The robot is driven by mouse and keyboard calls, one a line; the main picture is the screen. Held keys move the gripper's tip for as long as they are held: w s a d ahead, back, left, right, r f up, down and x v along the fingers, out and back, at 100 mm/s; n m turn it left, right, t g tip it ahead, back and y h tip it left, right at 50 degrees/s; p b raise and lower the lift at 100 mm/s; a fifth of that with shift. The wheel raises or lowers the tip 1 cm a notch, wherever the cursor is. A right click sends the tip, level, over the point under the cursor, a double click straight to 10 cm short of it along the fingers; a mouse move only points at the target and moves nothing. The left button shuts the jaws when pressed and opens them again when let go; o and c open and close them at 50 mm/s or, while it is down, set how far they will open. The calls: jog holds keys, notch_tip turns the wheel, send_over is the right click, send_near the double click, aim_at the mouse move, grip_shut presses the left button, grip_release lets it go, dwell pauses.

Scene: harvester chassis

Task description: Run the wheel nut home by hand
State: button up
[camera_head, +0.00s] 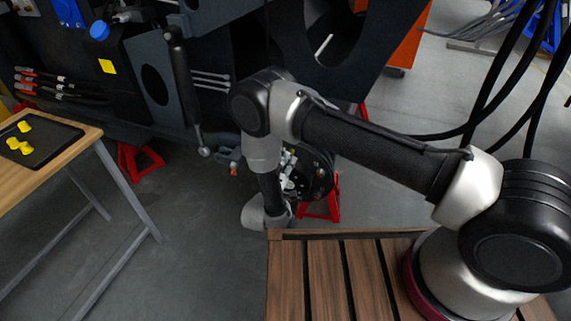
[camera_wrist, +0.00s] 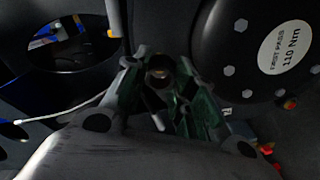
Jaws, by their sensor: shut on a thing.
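In the wrist view my gripper (camera_wrist: 161,82) has its two green-tinted fingers closed on a small dark round piece with a hollow centre, which looks like the wheel nut (camera_wrist: 159,68). The stud and any thread contact are too dark to make out. To the right is a black round hub (camera_wrist: 232,72) with several hex heads and a white label reading 110 Nm. In the head view the dark hub (camera_head: 321,181) shows low under the chassis, with my gripper beside it, partly hidden by my wrist.
Red stands (camera_head: 137,160) support the dark chassis (camera_head: 270,50). A wooden table (camera_head: 62,162) at the left holds a black tray (camera_head: 45,150) with yellow pieces. Black hoses (camera_head: 490,90) hang at the right. Grey floor is open between the table and my slatted deck.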

jog(key=shift+x, duration=1.6)
jog(key=shift+s, duration=0.2)
grip_shut()
jog(key=shift+w, duration=0.1)
dwell(0.4)
jog(key=m, duration=0.5)
jog(key=shift+w+m, duration=0.1)
jog(key=shift+m, duration=0.3)
jog(key=o, duration=1.1)
grip_release()
jog(key=shift+c, duration=1)
